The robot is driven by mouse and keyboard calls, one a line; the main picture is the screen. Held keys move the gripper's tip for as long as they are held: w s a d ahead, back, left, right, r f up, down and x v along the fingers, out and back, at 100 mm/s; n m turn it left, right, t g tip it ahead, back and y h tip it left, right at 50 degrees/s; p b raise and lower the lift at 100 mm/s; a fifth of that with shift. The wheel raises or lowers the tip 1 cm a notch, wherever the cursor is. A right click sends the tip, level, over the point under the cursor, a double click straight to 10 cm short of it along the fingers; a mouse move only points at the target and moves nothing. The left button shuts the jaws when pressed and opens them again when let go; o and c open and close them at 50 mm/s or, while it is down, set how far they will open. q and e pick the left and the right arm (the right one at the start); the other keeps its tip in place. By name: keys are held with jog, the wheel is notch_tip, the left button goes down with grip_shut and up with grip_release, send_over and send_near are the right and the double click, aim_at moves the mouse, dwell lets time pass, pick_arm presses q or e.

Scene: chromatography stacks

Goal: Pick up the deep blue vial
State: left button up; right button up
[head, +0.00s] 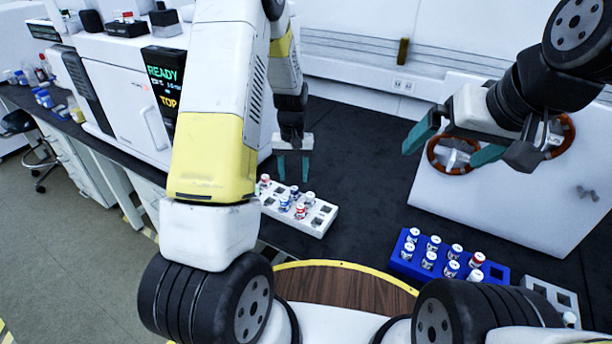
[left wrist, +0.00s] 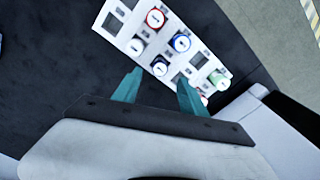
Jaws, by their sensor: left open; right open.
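A white rack (head: 322,222) on the black bench holds several vials with red, blue and white caps. A dark blue-capped vial (head: 294,191) stands in it, and another blue-capped vial (head: 285,203) is close by. The left wrist view shows a blue-ringed vial (left wrist: 181,42) and a second blue one (left wrist: 159,66); I cannot tell for certain which is the deep blue one. My left gripper (head: 292,176) is open and empty above the rack's back edge, fingers pointing down; its fingertips also show in the left wrist view (left wrist: 158,84). My right gripper (head: 440,156) is open and empty, raised at the right.
A blue rack (head: 495,270) with several white- and red-capped vials stands at the right front, with a grey-white rack (head: 550,296) beside it. A white machine (head: 130,85) with a READY display is at the left.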

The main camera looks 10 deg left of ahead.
aim_at(294, 188)
pick_arm(q)
notch_tip(294, 188, down, 6)
jog(key=shift+f, duration=0.15)
grip_shut()
dwell(0.3)
